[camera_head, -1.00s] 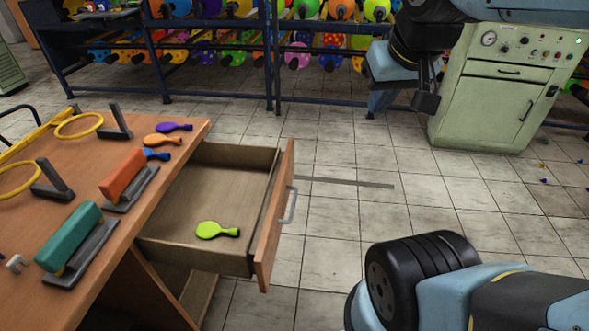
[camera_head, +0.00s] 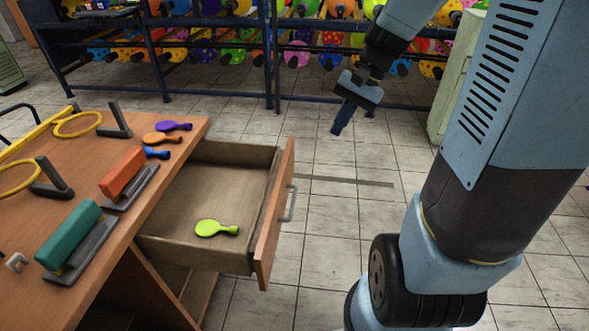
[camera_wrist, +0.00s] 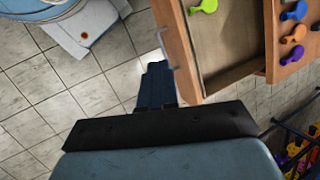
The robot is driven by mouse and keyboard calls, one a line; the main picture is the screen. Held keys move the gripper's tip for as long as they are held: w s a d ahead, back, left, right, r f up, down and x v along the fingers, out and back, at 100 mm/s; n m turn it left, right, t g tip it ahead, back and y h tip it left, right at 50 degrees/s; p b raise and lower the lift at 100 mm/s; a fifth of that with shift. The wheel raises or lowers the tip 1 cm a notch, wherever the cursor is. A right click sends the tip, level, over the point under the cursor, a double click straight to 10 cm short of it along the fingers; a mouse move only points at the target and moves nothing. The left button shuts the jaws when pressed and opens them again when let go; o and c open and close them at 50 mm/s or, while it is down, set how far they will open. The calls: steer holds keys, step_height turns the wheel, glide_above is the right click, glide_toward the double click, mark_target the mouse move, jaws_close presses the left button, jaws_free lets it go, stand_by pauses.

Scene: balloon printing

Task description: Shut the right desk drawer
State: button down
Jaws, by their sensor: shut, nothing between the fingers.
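The right desk drawer (camera_head: 215,200) stands pulled out from the wooden desk (camera_head: 120,195), with a green balloon (camera_head: 214,229) lying inside. Its front panel (camera_head: 272,225) carries a grey handle (camera_head: 289,204) on the outer side. My gripper (camera_head: 340,128) is shut and empty, above the floor beyond the drawer's far right corner, apart from the drawer. In the wrist view, my gripper (camera_wrist: 158,68) points toward the area beside the drawer front (camera_wrist: 180,48), with the handle (camera_wrist: 165,50) close by the fingertips in the picture. The gap in depth is unclear.
On the desk are a teal block (camera_head: 72,232), an orange block (camera_head: 123,173), yellow rings and several small balloons. A rack of balloons (camera_head: 270,60) stands at the back, with a green cabinet (camera_head: 455,85) behind my arm. The tiled floor right of the drawer is clear.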

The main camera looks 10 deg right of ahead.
steer(key=w+d+f+m+y, duration=0.1)
steer(key=w+f+m+y, duration=0.25)
steer(key=f, duration=0.35)
steer(key=w+d+f+m+y, duration=0.25)
steer(key=w+f+y, duration=0.2)
steer(key=f, duration=0.25)
steer(key=m+t+y, duration=0.4)
steer(key=m+t, duration=0.3)
steer(key=m, duration=0.4)
glide_toward(289, 176)
steer(key=x, duration=0.6)
steer(key=shift+s+a+r, duration=0.2)
steer(key=shift+a+r, duration=0.05)
steer(key=shift+a, duration=0.25)
